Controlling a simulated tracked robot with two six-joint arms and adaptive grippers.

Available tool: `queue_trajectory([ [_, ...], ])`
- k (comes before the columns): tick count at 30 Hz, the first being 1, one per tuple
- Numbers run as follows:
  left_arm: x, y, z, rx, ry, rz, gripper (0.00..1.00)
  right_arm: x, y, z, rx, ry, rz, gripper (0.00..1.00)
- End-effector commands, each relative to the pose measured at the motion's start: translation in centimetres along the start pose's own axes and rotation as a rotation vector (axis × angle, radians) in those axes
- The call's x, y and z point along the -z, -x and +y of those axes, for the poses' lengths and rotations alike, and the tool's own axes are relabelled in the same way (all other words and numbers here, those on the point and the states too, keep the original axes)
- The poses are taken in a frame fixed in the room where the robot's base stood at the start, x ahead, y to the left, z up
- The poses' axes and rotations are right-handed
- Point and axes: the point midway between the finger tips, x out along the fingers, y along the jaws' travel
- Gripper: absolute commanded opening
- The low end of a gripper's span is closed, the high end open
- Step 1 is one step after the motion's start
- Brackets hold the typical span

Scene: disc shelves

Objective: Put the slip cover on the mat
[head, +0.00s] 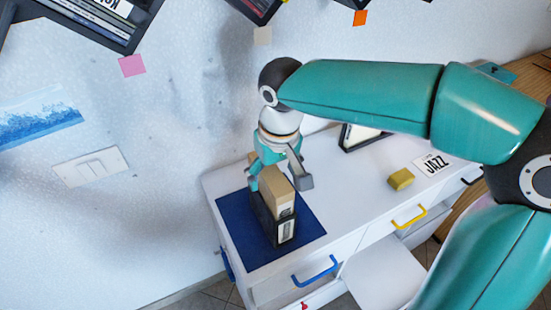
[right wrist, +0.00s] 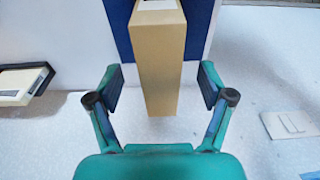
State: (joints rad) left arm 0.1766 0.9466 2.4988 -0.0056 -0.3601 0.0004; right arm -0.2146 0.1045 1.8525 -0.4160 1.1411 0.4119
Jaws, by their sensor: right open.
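The blue mat (head: 237,226) lies at the left end of the white desk. A tan, box-like slip cover (head: 271,189) stands upright on it, with a black part and a pale label on its near side. I cannot tell whether the black part is separate. My right gripper (head: 280,174) is open at the cover's top, one finger on each side. In the right wrist view, the tan cover (right wrist: 162,65) stands between the spread fingers of the gripper (right wrist: 162,88), with gaps on both sides. The mat (right wrist: 121,30) shows behind it. My left gripper is out of view.
A yellow block (head: 401,179) and a JAZZ card (head: 432,164) lie on the desk to the right. A dark-framed case (head: 358,137) stands at the back, partly behind my arm. The wall is close behind the mat. Drawers with blue (head: 316,270) and yellow handles are in front.

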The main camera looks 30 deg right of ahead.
Motion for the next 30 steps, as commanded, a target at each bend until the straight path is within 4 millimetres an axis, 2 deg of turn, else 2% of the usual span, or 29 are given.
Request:
queue_trajectory([
  [3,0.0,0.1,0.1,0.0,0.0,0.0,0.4,0.0,2.3,0.0,0.001,0.002,0.003,0.8],
  [9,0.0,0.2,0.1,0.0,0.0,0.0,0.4,0.0,4.5,0.0,0.0,0.0,0.001,0.8],
  [30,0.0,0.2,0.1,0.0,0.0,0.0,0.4,-0.1,4.8,0.1,0.0,0.0,-0.001,0.8],
])
